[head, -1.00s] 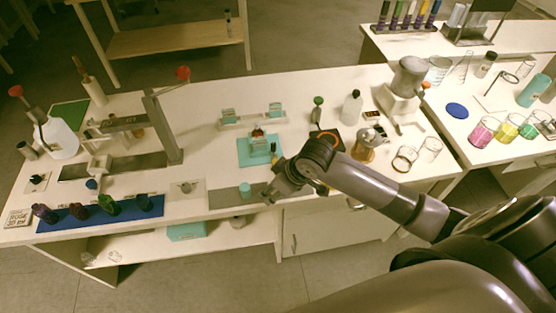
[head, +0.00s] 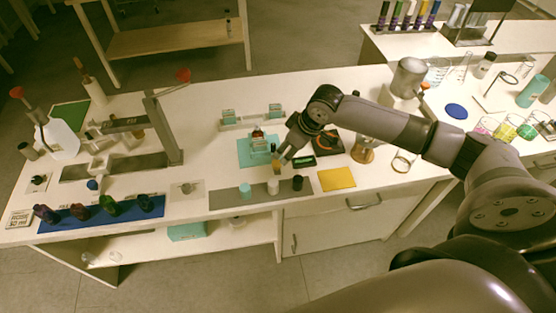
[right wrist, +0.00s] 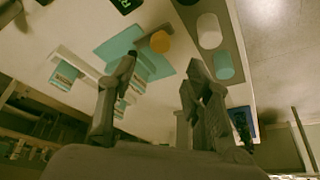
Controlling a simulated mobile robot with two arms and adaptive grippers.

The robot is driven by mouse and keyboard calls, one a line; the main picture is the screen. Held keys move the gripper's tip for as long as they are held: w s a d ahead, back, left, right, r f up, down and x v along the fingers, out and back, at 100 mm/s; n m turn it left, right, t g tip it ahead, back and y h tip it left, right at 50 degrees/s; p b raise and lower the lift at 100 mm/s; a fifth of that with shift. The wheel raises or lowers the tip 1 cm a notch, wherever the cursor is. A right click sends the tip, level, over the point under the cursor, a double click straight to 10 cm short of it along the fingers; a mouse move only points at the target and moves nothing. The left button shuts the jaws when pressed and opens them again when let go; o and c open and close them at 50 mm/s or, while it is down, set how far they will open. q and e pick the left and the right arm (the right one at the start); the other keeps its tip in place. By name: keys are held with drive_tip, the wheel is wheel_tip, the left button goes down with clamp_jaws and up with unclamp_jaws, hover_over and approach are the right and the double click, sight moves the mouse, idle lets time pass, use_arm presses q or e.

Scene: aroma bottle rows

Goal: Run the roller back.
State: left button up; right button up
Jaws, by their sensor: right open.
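No thing is clearly recognisable as the roller. A teal mat (head: 246,158) lies in the middle of the table, with a teal holder (head: 259,145) on it. A small upright piece with an orange-yellow top (head: 276,150) stands at the mat's right side; its round top also shows in the right wrist view (right wrist: 160,42). My right gripper (head: 285,158) is just right of this piece, above the table. In the right wrist view its fingers (right wrist: 160,78) are apart with nothing between them. My left gripper is not in view.
A grey strip (head: 222,198) at the front edge bears a teal cylinder (head: 245,190), a white one (head: 273,187) and a dark one (head: 297,183). A white rail with teal blocks (head: 228,117) is behind the mat. A yellow sheet (head: 337,179) lies right.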

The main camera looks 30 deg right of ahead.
sight(277, 163)
drive_tip(key=x, duration=0.9)
drive_tip(key=shift+w+a+f, duration=0.1)
drive_tip(key=shift+w+f, duration=0.1)
drive_tip(key=shift+f, duration=0.15)
clamp_jaws()
idle(0.4)
